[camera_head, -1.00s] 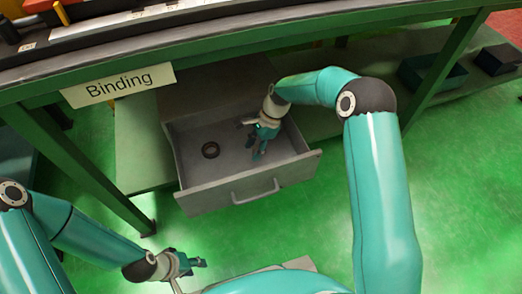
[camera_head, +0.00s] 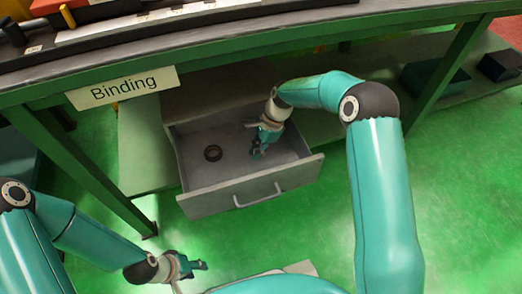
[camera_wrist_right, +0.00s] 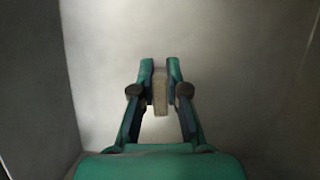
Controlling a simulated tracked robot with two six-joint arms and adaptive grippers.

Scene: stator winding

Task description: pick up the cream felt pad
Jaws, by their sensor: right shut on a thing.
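The cream felt pad (camera_wrist_right: 160,92) shows in the right wrist view as a narrow upright block between the fingers of my right gripper (camera_wrist_right: 160,80). The gripper is shut on it, with a finger on each side. In the head view my right gripper (camera_head: 258,150) is inside the open drawer (camera_head: 240,186), over its right part. The pad cannot be made out in the head view. My left gripper (camera_head: 190,266) is at the lower left, outside the drawer and away from it; its fingers are too small to tell open from shut.
The drawer walls stand around the gripper. The workbench edge with a Binding sign (camera_head: 122,87) is above. Dark bins (camera_head: 436,78) stand on the lower shelf at the right.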

